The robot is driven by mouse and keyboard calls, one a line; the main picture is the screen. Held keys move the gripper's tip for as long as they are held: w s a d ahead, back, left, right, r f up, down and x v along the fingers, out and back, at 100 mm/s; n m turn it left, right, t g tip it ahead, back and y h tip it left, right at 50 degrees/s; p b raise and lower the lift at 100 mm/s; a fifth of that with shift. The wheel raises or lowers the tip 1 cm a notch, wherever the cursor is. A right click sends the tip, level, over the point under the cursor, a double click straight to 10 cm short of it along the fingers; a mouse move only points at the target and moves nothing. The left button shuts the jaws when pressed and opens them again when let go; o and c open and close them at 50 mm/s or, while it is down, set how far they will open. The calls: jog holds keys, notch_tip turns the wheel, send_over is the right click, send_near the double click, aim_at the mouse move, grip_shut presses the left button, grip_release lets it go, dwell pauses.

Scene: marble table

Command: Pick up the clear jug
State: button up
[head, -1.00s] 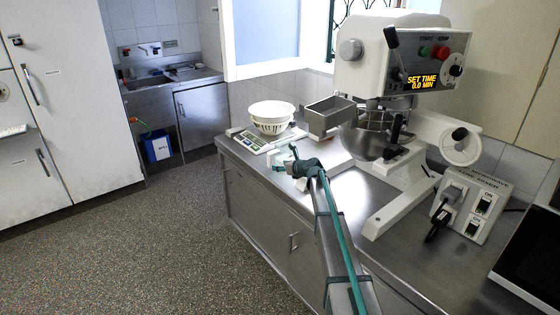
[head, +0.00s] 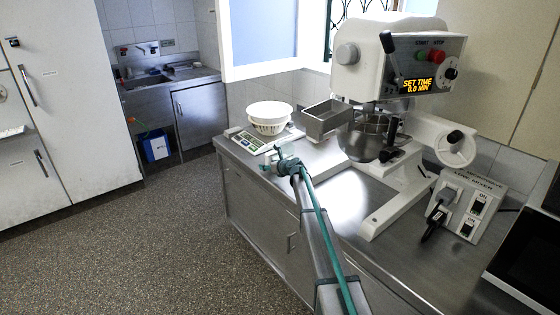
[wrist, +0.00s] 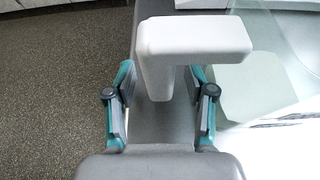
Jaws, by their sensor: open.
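The clear jug appears at the upper right of the wrist view, with a see-through body (wrist: 268,85) and a thick white handle (wrist: 195,38). Its handle reaches left, and its lower part lies between the two fingers of my gripper (wrist: 163,80). The fingers are open, one on each side of the handle, with a gap visible on the left. Whether the right finger touches it I cannot tell. In the head view my gripper (head: 282,157) is low over the counter's left edge and hides most of the jug.
A white bowl and basket (head: 269,117) stand on a scale (head: 256,141) behind my gripper. A large mixer (head: 400,70) with a metal chute (head: 326,120) stands to the right on the steel counter (head: 340,200). Open floor (head: 130,240) lies left.

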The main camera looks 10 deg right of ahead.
grip_shut()
jog(key=shift+r, duration=0.15)
dwell(0.4)
jog(key=shift+r, duration=0.65)
jog(key=s+d+r+b, duration=0.1)
jog(key=s+r+b, duration=0.2)
jog(key=s+r, duration=0.8)
jog(key=s, duration=0.3)
jog(key=shift+d+r, duration=0.2)
jog(key=shift+d, duration=0.1)
